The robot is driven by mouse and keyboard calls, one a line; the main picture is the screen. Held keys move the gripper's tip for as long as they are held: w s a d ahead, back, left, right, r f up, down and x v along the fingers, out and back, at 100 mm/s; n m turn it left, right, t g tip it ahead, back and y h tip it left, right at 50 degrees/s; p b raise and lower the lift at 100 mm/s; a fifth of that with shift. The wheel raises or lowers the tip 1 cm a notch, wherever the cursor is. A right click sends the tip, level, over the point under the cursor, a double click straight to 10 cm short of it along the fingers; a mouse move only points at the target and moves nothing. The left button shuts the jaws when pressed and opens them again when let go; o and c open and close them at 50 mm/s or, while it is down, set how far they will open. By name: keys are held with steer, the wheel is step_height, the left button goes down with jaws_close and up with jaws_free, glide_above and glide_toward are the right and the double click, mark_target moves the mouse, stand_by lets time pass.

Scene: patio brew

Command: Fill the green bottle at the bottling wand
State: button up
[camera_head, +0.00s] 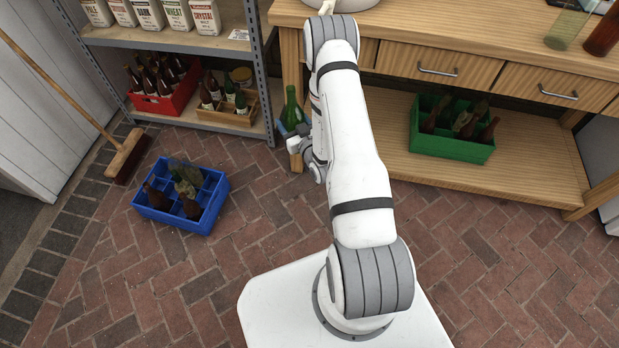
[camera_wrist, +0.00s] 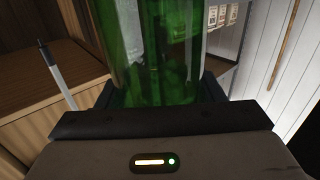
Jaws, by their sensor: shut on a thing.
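The green bottle (camera_head: 291,108) stands upright in my gripper (camera_head: 297,133), in front of the bench's left end. In the wrist view the bottle (camera_wrist: 155,50) fills the middle, between the two dark jaws of my gripper (camera_wrist: 158,95), which are shut on it. Its glass is clear green, and I cannot tell whether there is liquid in it. A thin pale rod with a dark tip, perhaps the bottling wand (camera_wrist: 58,78), shows left of the bottle in the wrist view, apart from it. My arm hides part of the bench in the head view.
A blue crate (camera_head: 213,212) with bottles stands on the brick floor at left. A red crate (camera_head: 155,104) and a wooden crate (camera_head: 225,119) sit on the metal shelf. A green crate (camera_head: 455,148) is on the bench's lower shelf. A broom (camera_head: 128,153) leans at left. The floor at right is clear.

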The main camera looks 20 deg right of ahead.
steer(key=s+d+f+y+b, duration=0.1)
steer(key=s+d+f+b, duration=0.15)
steer(key=f+b, duration=0.6)
steer(key=s+d+f+y+b, duration=0.1)
steer(key=s+d+f+b, duration=0.15)
steer(key=f, duration=1.05)
steer(key=w+d+b, duration=0.3)
steer(key=w+d, duration=0.4)
steer(key=w, duration=0.4)
steer(key=shift+w+d+n, duration=0.15)
steer(key=shift+w+n, duration=0.15)
steer(key=shift+n, duration=0.1)
steer(key=shift+f+b, duration=0.1)
steer(key=shift+b, duration=0.2)
steer(key=shift+s, duration=0.2)
steer(key=shift+r, duration=0.2)
steer(key=shift+r+p, duration=1.65)
steer(key=shift+r, duration=1.2)
step_height(320, 180, up, 20)
steer(key=p, duration=1)
steer(key=shift+r, duration=0.2)
